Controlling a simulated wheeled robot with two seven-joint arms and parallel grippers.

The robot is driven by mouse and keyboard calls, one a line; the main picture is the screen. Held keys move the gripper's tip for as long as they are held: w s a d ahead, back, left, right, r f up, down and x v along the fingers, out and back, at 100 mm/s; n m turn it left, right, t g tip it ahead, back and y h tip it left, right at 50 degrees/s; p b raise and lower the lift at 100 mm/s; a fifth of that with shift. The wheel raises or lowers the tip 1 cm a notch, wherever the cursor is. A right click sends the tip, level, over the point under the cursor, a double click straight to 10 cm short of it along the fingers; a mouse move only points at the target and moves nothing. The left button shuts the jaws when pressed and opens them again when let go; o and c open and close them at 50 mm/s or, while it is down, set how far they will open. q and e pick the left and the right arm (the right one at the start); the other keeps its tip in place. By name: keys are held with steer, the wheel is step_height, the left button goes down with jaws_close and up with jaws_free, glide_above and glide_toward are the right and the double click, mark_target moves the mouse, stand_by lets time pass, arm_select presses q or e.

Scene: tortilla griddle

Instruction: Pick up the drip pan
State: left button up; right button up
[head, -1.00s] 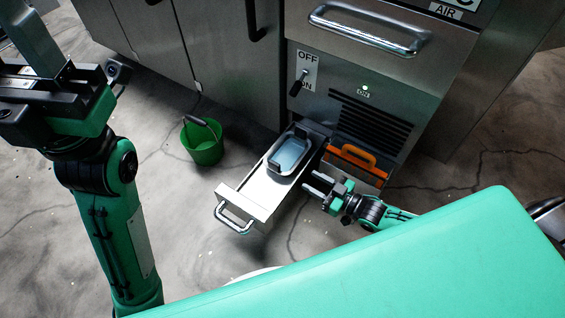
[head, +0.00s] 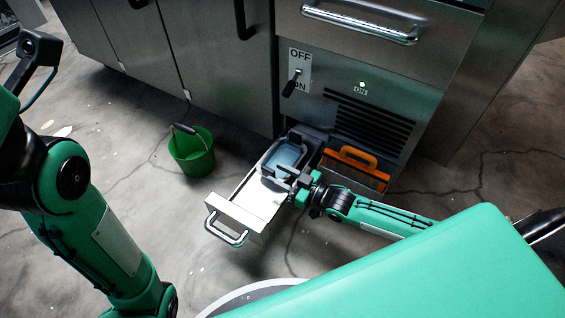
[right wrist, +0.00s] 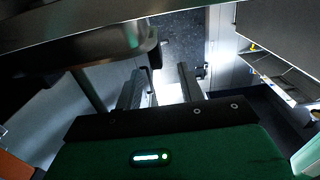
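The drip pan (head: 271,156), a grey pan with dark end handles and bluish liquid inside, sits in the pulled-out metal drawer (head: 236,212) in the head view. My right gripper (head: 288,181) is at the near end of the pan, by its front handle, partly hiding it. In the right wrist view, the fingers of my right gripper (right wrist: 160,88) are apart, with a bright gap between them and nothing clearly held. A dark rounded part (right wrist: 140,42) lies close beyond them; I cannot tell if it is the pan's handle. My left gripper is out of view.
A green bucket (head: 191,152) stands on the floor left of the drawer. An orange-handled part (head: 352,158) sits in the cabinet just right of the drawer. The steel cabinet front (head: 410,100) rises behind.

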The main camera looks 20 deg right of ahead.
mark_target(275, 173)
steer(key=w+a+b, duration=0.1)
steer(key=w+b, duration=0.1)
steer(key=shift+w+a+f, duration=0.35)
steer(key=shift+f, duration=0.05)
steer(key=shift+w+a+r+b, duration=0.1)
steer(key=shift+w+a+b, duration=0.25)
steer(key=shift+w+b, duration=0.15)
steer(key=shift+r, duration=0.1)
jaws_close()
